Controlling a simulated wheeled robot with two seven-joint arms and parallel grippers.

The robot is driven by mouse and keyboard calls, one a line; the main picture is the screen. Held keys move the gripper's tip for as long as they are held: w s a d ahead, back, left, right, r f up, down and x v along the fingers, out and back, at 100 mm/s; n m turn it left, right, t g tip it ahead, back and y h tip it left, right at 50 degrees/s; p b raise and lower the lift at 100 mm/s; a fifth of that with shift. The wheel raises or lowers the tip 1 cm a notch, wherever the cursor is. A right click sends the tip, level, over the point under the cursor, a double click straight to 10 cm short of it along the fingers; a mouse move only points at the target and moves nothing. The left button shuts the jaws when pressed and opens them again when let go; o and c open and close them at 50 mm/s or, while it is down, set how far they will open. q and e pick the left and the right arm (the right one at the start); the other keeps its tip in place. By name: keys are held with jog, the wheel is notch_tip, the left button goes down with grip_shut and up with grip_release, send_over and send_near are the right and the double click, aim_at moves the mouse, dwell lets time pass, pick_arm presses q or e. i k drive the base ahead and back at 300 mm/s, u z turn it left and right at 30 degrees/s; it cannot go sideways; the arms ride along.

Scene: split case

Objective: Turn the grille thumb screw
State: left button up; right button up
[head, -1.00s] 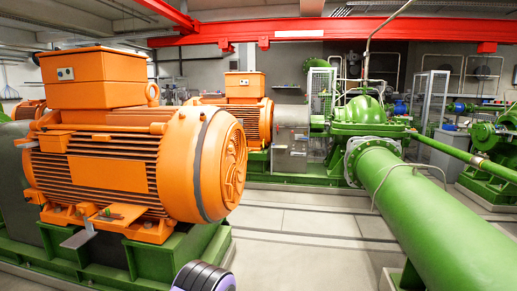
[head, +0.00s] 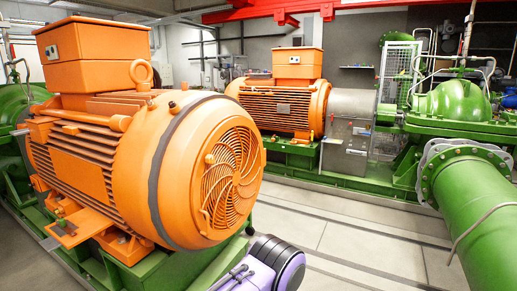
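A round slotted grille (head: 231,177) covers the near end of the large orange motor (head: 130,160). Small orange knob-like spots sit near the grille's left edge, one at the upper left (head: 210,158). They are too small for me to tell which, if any, is the thumb screw. Neither of my grippers shows in the head view.
A second orange motor (head: 283,105) stands behind, coupled towards a green pump (head: 452,105). A thick green pipe (head: 480,205) fills the right front. A green base (head: 190,270) carries the near motor. Clear pale floor (head: 345,235) lies between motor and pipe.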

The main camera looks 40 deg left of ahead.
aim_at(209, 159)
jog(key=i, duration=0.95)
jog(key=u, duration=1.8)
